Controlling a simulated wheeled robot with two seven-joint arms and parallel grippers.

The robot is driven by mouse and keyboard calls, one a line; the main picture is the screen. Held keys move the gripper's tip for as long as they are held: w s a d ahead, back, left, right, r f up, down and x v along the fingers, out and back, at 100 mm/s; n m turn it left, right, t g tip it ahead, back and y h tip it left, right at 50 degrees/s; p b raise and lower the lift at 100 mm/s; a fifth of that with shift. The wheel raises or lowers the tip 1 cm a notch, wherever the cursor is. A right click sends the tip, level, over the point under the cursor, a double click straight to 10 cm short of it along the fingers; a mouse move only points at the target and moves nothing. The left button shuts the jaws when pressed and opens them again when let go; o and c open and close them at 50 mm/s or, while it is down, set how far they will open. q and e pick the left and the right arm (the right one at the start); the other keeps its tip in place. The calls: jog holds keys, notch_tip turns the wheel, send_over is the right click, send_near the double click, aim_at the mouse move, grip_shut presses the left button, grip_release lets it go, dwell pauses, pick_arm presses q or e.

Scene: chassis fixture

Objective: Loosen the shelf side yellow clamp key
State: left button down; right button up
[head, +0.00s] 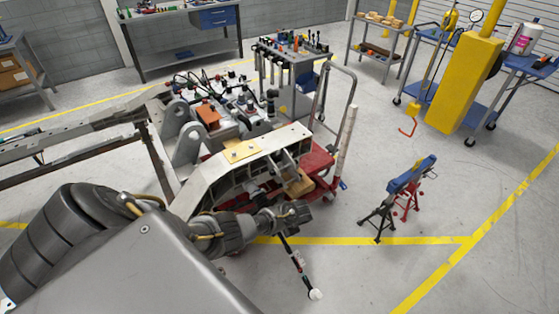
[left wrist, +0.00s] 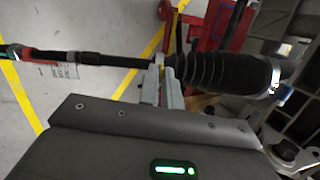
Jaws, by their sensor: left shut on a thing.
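My left gripper (left wrist: 161,82) is shut on a dark rod (left wrist: 110,60) beside a black ribbed boot (left wrist: 225,72). The rod, with red, white and green bands, also shows in the head view (head: 297,258), hanging down to a round white end. My left arm covers the gripper's fingers there. A yellow plate (head: 241,151) lies on the pale chassis frame (head: 215,175), and a tan-yellow block (head: 299,184) sits near its front end. I cannot pick out a clamp key for certain. My right gripper is not in view.
A red wheeled cart (head: 318,160) stands under the chassis end. Blue-topped stands (head: 410,180) are on the floor to the right. A yellow column (head: 463,85), a shelf cart (head: 380,42) and a tool cart (head: 295,85) stand behind. The front right floor is clear.

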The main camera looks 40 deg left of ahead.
pick_arm(q)
jog(key=c, duration=1.6)
grip_release()
jog(key=v, duration=1.1)
jog(key=s+d+f+h+b, duration=0.25)
jog(key=s+f, duration=0.65)
jog(key=f, duration=0.5)
jog(key=s+d+f+h+b, duration=0.1)
jog(key=s+f+b, duration=0.2)
jog(key=s+f, duration=0.85)
jog(key=shift+n+t+h, duration=0.5)
jog(key=shift+n+h, duration=0.4)
jog(key=shift+h, duration=0.05)
jog(key=s+d+f+b, duration=0.1)
jog(key=s+f, duration=0.4)
jog(key=s, duration=0.3)
jog(key=s+f+b, duration=0.1)
jog(key=s+f, duration=0.4)
jog(key=s, duration=0.2)
jog(key=s+d+f+b, duration=0.1)
jog(key=s+f, duration=0.4)
jog(key=s, duration=0.3)
jog(key=shift+s+d+f+b, duration=0.1)
jog(key=shift+s+d+b, duration=0.25)
jog(key=shift+b, duration=0.05)
